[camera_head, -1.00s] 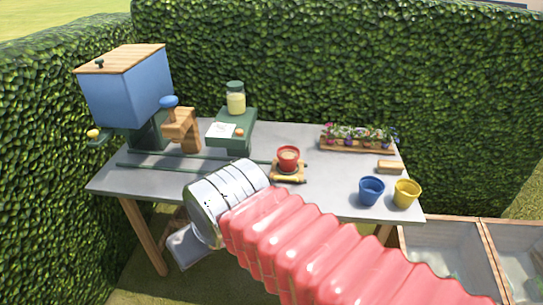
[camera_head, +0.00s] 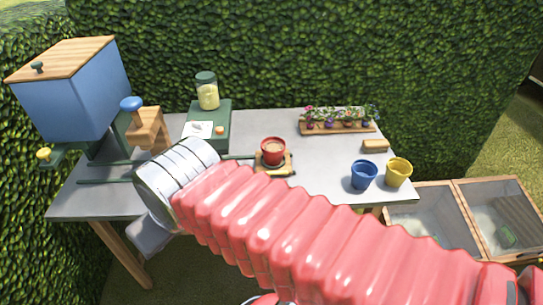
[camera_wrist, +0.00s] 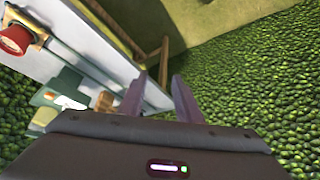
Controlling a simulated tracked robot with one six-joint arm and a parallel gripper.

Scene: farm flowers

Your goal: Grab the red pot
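The red pot (camera_head: 273,150) stands upright on a small wooden stand on the grey table, with light brown contents inside. In the wrist view the red pot (camera_wrist: 14,40) shows at the upper left edge, partly cut off. My gripper (camera_wrist: 157,92) has its two fingers apart with nothing between them. It points past the table edge toward the ground and hedge, away from the pot.
A blue pot (camera_head: 363,175) and a yellow pot (camera_head: 398,172) stand at the table's right. A flower tray (camera_head: 338,127) lies behind them. A blue hopper (camera_head: 72,88) and a jar (camera_head: 207,92) stand left of the red pot. Hedges (camera_head: 300,50) close off the back.

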